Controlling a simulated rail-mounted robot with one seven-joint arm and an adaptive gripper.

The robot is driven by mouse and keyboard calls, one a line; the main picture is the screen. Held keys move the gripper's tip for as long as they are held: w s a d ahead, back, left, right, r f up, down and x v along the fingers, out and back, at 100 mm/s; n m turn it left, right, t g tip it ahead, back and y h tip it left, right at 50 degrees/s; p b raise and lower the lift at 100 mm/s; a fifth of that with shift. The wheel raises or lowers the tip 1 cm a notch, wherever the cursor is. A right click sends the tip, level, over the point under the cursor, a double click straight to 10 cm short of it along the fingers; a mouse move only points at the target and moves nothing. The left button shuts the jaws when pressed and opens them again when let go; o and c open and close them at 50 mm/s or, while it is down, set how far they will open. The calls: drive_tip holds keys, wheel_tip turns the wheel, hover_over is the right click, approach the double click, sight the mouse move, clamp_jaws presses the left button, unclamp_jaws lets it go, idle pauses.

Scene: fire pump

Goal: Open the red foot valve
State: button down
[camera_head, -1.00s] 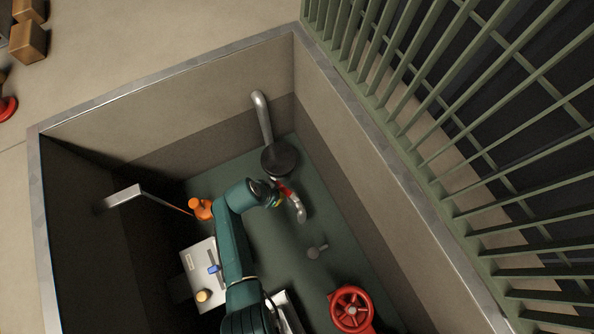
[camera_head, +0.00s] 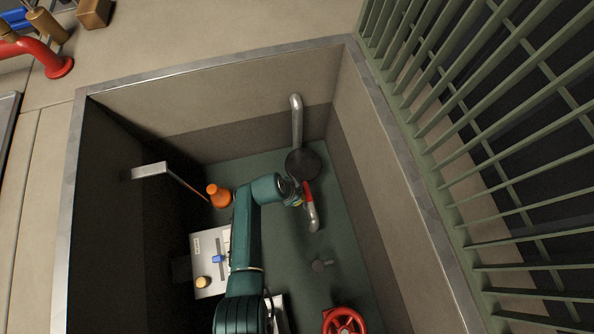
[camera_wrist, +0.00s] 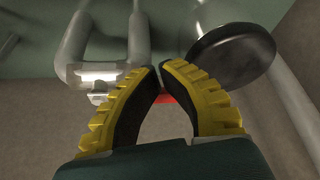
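A red lever-like part (camera_head: 309,191) sits on a bent grey pipe (camera_head: 314,216) on the pit floor in the head view. My gripper (camera_head: 299,194) is right at its left side. In the wrist view my gripper (camera_wrist: 162,68) has its two yellow, black-padded fingers drawn together, tips almost meeting. A strip of the red part (camera_wrist: 166,98) shows in the gap between the fingers, behind them. The fingers hide the rest of it, and I cannot tell whether they touch it. A red handwheel (camera_head: 343,322) is cut off at the bottom of the head view.
A dark round disc (camera_head: 303,163) with a grey upright pipe (camera_head: 297,120) stands behind the gripper. An orange object (camera_head: 218,196) and a pale panel with a blue knob (camera_head: 217,259) lie left of my arm. Pit walls (camera_head: 375,180) and a green railing (camera_head: 470,130) stand at right.

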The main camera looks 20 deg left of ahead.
drive_tip(key=s+a+r+p, duration=0.5)
drive_tip(key=a+r+p, duration=0.1)
drive_tip(key=r, duration=0.3)
drive_tip(key=shift+r+p, duration=0.15)
drive_tip(key=shift+p, duration=0.2)
idle(0.3)
